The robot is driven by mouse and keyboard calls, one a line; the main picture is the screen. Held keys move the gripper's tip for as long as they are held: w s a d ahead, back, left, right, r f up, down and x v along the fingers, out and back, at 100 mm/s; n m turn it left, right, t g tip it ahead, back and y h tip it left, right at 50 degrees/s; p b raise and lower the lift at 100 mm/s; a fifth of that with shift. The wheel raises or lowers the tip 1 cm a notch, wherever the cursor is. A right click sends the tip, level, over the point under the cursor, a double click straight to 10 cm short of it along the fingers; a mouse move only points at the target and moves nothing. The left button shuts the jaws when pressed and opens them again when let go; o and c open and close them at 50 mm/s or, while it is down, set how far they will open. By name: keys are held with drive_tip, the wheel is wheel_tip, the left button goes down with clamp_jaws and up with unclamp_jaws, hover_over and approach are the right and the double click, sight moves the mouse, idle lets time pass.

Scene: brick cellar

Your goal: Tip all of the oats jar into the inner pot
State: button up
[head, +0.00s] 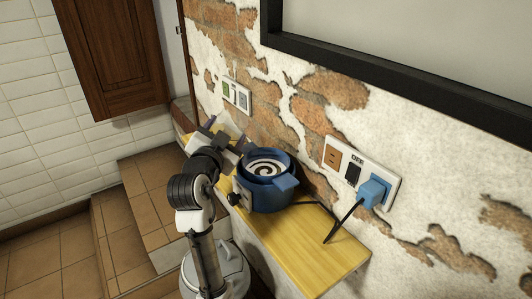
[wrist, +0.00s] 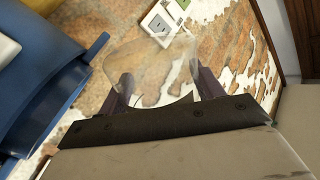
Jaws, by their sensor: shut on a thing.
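My gripper (head: 222,138) is shut on a clear, see-through jar (wrist: 150,62), gripped between its two fingers in the wrist view. The brick wall shows through the jar; I see no oats in it. In the head view the jar (head: 231,126) is a pale shape beside the wall, partly hidden by my gripper. A blue cooker (head: 268,196) stands just right of my gripper, open at the top. A black-and-white spiral (head: 266,168) shows inside it; I cannot make out a separate inner pot. The cooker (wrist: 45,100) also shows at the left of the wrist view.
The cooker stands on a narrow yellow shelf (head: 335,262) along the brick wall. A black cable (head: 338,222) runs to a blue plug (head: 373,192) in a wall socket. Another wall plate (head: 237,95) is behind the jar. The shelf's right end is mostly clear.

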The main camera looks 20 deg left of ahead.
drive_tip(key=f, duration=0.1)
drive_tip(key=a+f+n, duration=0.1)
drive_tip(key=n, duration=0.1)
drive_tip(key=shift+a+f+b, duration=0.25)
drive_tip(key=shift+f+b, duration=0.05)
drive_tip(key=shift+f, duration=0.1)
drive_tip(key=shift+a+r+n+p, duration=0.15)
drive_tip(key=shift+a+n+p, duration=0.15)
drive_tip(key=shift+n+p, duration=0.35)
drive_tip(key=n, duration=0.1)
drive_tip(key=a+n+p, duration=0.1)
drive_tip(key=n, duration=0.1)
drive_tip(key=shift+s+f, duration=0.1)
drive_tip(key=shift+f, duration=0.25)
wheel_tip(320, 180, up, 6)
drive_tip(key=p, duration=0.4)
drive_tip(key=shift+a+f, duration=0.1)
